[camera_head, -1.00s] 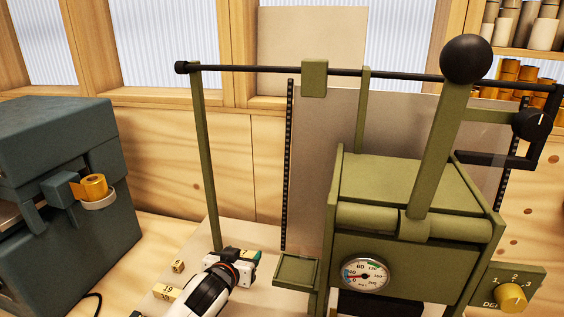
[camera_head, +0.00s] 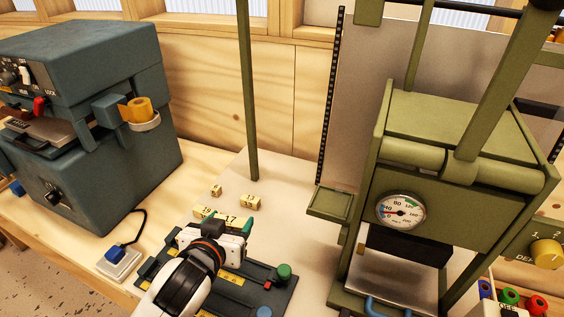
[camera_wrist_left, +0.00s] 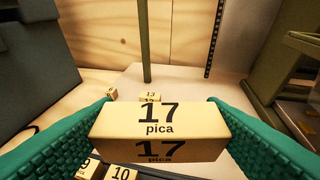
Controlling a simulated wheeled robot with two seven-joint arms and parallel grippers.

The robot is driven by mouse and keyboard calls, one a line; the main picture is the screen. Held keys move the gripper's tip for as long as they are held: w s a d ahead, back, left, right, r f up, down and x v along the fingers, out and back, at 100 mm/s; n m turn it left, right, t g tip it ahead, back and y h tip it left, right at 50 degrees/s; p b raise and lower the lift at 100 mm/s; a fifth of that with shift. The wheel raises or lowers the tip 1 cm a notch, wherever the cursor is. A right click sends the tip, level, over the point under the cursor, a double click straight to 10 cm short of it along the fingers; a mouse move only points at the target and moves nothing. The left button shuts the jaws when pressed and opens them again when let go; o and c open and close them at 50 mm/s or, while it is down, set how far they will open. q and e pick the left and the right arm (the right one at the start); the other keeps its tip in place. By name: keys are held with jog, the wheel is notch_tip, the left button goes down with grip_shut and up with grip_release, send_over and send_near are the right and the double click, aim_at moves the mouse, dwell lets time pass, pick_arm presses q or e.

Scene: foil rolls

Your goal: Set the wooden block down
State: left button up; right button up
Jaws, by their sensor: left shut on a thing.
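A pale wooden block (camera_wrist_left: 158,128) marked "17 pica" is between the green-padded fingers of my left gripper (camera_wrist_left: 160,132) in the left wrist view. In the head view my left gripper (camera_head: 218,230) is shut on this block (camera_head: 231,219), near the back edge of a dark tray (camera_head: 284,294). The block looks level. I cannot tell whether its underside touches anything. My right gripper is not in view.
Several smaller numbered blocks stand just behind the gripper, including one block (camera_head: 250,202) on the pale board (camera_head: 290,190). A green press (camera_head: 440,195) with a gauge stands at right. A blue-grey machine (camera_head: 95,150) stands at left.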

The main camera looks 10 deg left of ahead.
aim_at(245, 270)
pick_arm(q)
jog(key=shift+s+d+f+m+h+p, duration=0.1)
jog(key=shift+d+f+m+h+p, duration=0.35)
jog(key=shift+p, duration=1.7)
jog(key=shift+d+f+m+h+p, duration=0.15)
jog(key=shift+d+m+h+p, duration=0.5)
jog(key=shift+p, duration=1.5)
jog(key=shift+s+a+f, duration=0.1)
jog(key=shift+a+f, duration=0.05)
jog(key=shift+f, duration=0.05)
notch_tip(245, 270, down, 11)
jog(key=shift+r, duration=0.2)
jog(key=shift+f, duration=0.6)
jog(key=o, duration=0.7)
jog(key=shift+r, duration=0.15)
